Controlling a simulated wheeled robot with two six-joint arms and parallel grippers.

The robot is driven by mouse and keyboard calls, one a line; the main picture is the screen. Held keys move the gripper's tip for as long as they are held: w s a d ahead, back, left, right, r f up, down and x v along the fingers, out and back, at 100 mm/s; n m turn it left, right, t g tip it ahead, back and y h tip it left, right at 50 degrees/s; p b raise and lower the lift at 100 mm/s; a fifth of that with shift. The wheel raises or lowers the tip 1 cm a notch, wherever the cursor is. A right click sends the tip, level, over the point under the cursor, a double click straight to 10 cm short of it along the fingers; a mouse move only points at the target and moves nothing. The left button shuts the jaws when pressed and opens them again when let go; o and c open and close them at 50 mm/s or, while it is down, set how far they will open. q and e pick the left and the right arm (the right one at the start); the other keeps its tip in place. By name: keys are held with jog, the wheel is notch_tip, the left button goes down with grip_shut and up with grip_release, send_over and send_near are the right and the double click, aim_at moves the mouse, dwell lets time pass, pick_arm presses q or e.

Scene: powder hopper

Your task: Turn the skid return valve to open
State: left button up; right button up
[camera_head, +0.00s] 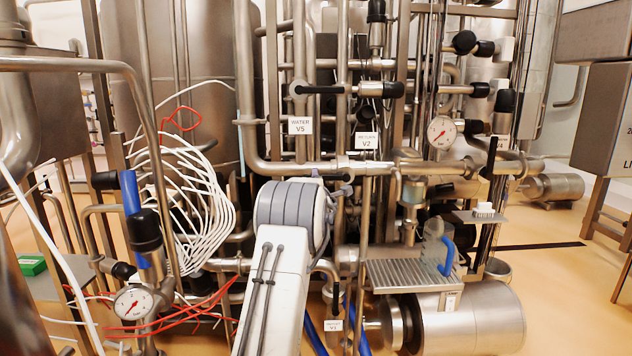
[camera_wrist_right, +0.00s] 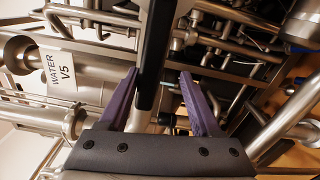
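My right gripper (camera_wrist_right: 160,95) has purple fingers standing apart in the right wrist view. A black bar (camera_wrist_right: 155,45), apparently a valve lever, runs down between them, close to the left finger; I see no grip on it. The white "WATER V5" sign (camera_wrist_right: 60,70) is at left. In the head view my right arm hides the gripper. The same WATER V5 sign (camera_head: 300,125) hangs below a black lever (camera_head: 320,90). A V2 sign (camera_head: 367,141) with a blurred top line hangs to its right. I cannot tell which sign is the skid return. My left gripper is not in view.
Steel pipes (camera_head: 250,100) crowd round the arm. A gauge (camera_head: 441,132) stands at right and another gauge (camera_head: 133,303) at lower left. White hose coils (camera_head: 200,190) hang at left. A ribbed steel step (camera_head: 410,274) and a motor drum (camera_head: 480,318) are at lower right.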

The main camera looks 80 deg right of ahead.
jog(key=shift+w, duration=0.1)
dwell(0.5)
jog(key=shift+a, duration=0.1)
jog(key=b+v, duration=0.2)
jog(key=v, duration=0.8)
jog(key=shift+a, duration=0.15)
jog(key=shift+r, duration=0.1)
dwell(0.4)
